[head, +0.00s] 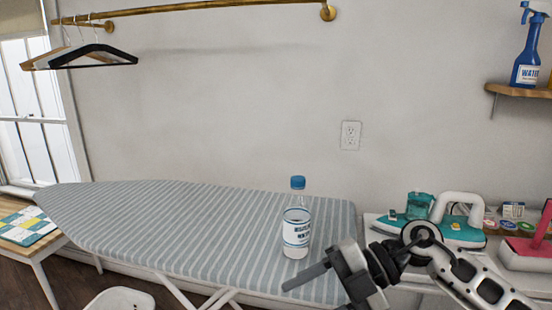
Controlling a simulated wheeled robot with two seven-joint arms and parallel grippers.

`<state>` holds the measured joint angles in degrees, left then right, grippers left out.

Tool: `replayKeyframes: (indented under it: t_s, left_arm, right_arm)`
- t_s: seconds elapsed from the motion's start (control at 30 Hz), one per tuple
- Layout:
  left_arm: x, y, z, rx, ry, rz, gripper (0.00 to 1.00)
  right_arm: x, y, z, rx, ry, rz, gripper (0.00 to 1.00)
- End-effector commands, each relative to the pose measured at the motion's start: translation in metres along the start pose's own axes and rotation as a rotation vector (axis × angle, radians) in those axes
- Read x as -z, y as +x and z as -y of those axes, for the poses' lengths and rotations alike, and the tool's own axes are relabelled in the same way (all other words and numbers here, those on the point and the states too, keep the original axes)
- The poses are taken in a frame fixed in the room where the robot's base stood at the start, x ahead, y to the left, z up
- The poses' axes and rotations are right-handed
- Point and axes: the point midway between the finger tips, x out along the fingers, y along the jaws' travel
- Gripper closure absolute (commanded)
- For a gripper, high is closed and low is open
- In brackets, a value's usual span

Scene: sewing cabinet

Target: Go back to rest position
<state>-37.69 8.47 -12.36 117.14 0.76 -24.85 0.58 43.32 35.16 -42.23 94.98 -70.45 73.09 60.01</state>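My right gripper (292,284) is in the lower middle of the head view, its arm coming in from the lower right. Its dark finger points left over the near right part of the ironing board (150,215). I see one finger clearly, so I cannot tell whether it is open or shut. A clear bottle with a blue cap (297,222) stands upright on the board, just behind and above the finger in the picture, and nothing grips it. My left gripper is not in view.
A teal and white iron (455,228) stands on a white surface at right, partly behind my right arm. A blue spray bottle (527,50) is on a wall shelf (520,91). Hangers (95,57) hang from a brass rail (200,7). The board's left part is clear.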

Motion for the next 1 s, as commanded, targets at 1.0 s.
replayKeyframes:
  t_s: [1.0]
  left_arm:
    - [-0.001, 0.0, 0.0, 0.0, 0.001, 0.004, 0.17]
  right_arm:
    - [-0.011, 0.044, 0.293, -1.174, 1.645, 0.804, 0.45]
